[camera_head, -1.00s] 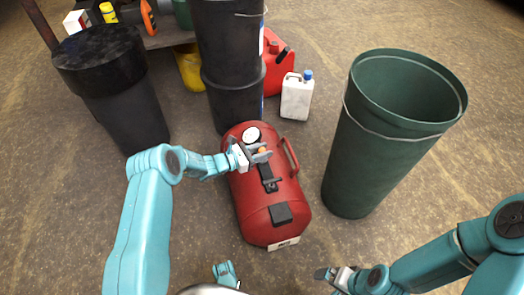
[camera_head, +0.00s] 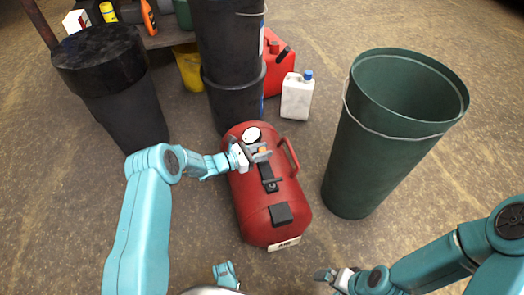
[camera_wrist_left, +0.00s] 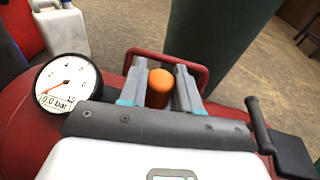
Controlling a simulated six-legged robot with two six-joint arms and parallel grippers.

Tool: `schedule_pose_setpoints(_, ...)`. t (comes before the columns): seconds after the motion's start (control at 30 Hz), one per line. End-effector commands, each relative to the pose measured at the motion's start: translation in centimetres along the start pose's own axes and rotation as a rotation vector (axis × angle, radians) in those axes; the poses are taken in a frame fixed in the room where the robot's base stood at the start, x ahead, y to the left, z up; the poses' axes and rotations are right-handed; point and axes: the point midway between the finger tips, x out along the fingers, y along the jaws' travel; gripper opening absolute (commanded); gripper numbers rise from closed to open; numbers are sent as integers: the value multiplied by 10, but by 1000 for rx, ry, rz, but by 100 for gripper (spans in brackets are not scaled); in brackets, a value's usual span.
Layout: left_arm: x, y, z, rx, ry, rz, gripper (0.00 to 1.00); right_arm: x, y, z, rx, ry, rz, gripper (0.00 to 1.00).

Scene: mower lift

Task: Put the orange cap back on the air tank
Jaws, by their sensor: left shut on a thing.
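The red air tank (camera_head: 262,222) lies on the floor in the middle of the head view. Its round white gauge (camera_head: 252,135) is at the far end; in the left wrist view the gauge (camera_wrist_left: 66,84) reads about 0.0 bar. My left gripper (camera_head: 262,152) is over the tank's far end, beside the gauge. It is shut on the orange cap (camera_wrist_left: 160,86), which sits between its two fingers in the left wrist view. The cap's lower part is hidden, so I cannot tell whether it touches the tank. My right gripper (camera_head: 333,274) is low, away from the tank; its jaws are unclear.
A green bin (camera_head: 375,150) stands right of the tank. Stacked black barrels (camera_head: 232,60) and a white canister (camera_head: 297,95) stand behind it. A black lidded bin (camera_head: 125,100) is at the left. A red tank handle (camera_head: 290,156) rises near my left gripper.

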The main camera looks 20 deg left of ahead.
Motion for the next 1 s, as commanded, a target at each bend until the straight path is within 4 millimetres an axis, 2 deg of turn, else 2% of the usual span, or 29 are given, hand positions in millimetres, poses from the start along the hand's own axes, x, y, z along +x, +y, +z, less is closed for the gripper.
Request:
schedule_pose_setpoints(0.8,2,0,-12,1,0,0,0,11,4,0,0,0,0,100)
schedule_pose_setpoints(0.83,2,0,-12,1,0,0,35,11,4,0,0,0,0,100)
schedule_pose_setpoints(0.87,2,0,-12,1,0,0,43,10,4,0,0,0,0,100)
schedule_pose_setpoints(1.0,2,0,-12,0,0,0,43,10,4,0,0,0,0,100)
